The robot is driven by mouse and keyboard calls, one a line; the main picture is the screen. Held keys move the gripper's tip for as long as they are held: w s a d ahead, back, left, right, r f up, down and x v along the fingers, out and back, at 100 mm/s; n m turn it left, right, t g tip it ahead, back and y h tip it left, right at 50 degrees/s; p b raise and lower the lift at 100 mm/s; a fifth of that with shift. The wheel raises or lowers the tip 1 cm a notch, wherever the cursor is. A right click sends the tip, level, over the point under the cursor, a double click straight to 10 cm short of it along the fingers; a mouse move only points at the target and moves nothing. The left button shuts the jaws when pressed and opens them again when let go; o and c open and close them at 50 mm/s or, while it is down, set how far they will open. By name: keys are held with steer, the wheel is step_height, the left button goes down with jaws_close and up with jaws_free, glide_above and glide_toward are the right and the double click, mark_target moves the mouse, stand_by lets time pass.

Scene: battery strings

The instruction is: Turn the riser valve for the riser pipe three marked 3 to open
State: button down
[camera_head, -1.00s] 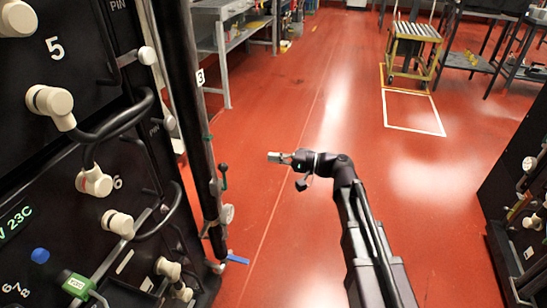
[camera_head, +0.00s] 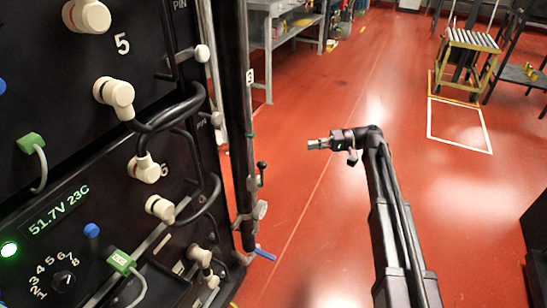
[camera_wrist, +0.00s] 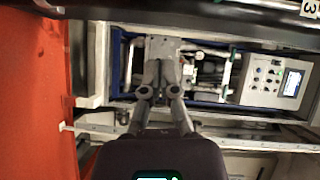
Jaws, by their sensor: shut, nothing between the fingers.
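Riser pipe three is a dark upright pipe (camera_head: 239,120) beside the battery rack in the head view. It bears a small white tag marked 3 (camera_head: 249,76), which also shows in the wrist view's top right corner (camera_wrist: 310,8). A black-knobbed lever (camera_head: 261,168), a round gauge (camera_head: 260,209) and a blue lever (camera_head: 265,254) sit low on the riser; I cannot tell which lever is the riser valve. My gripper (camera_head: 314,144) is to the right of the riser in the picture, apart from it. In the wrist view its fingers (camera_wrist: 163,62) are together and empty.
The black battery rack (camera_head: 70,130) with cables, knobs and a 51.7V display (camera_head: 58,208) fills the left. Red floor (camera_head: 340,90) lies open ahead. A roller stand (camera_head: 470,45) is at the back right, and a dark cabinet edge (camera_head: 537,235) at the right.

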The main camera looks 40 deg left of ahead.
mark_target(262, 174)
steer(key=shift+s, duration=0.1)
steer(key=s+d+b+x, duration=0.1)
steer(key=s+d+x, duration=0.1)
steer(key=x, duration=1)
steer(key=shift+s+a, duration=0.2)
steer(key=shift+s, duration=0.05)
steer(key=shift+f, duration=0.1)
stand_by(0.3)
steer(key=shift+s+d, duration=0.1)
steer(key=shift+s, duration=0.7)
